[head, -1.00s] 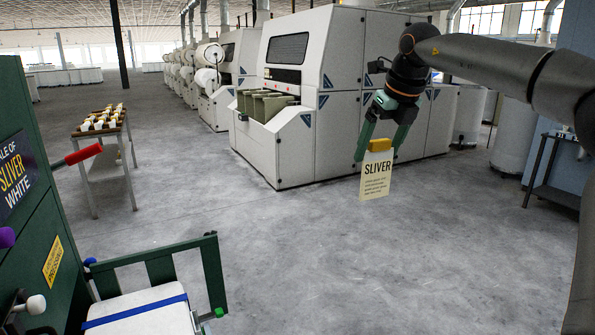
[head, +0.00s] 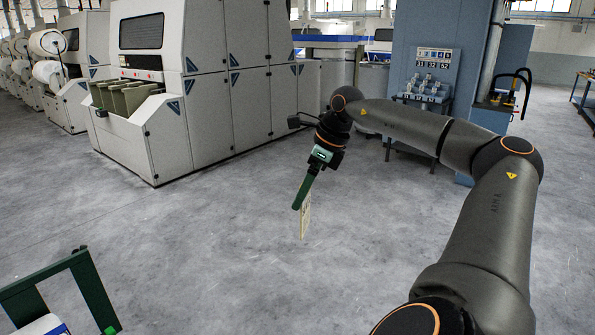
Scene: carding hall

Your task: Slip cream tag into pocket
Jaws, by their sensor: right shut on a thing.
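The cream tag (head: 305,219) hangs from my right gripper (head: 302,192) in the middle of the head view. It is seen nearly edge-on, so its print cannot be read now. The gripper is shut on the tag's upper end and points downward, with the tag held in the air above the grey floor. The fingers hide the tag's top. No pocket shows in this view. My left gripper is out of view.
A dark green frame (head: 77,280) stands at the lower left. White carding machines (head: 210,80) line the back left. A blue cabinet (head: 432,38) with a small table of grey parts (head: 424,95) stands behind my right arm. The floor between is clear.

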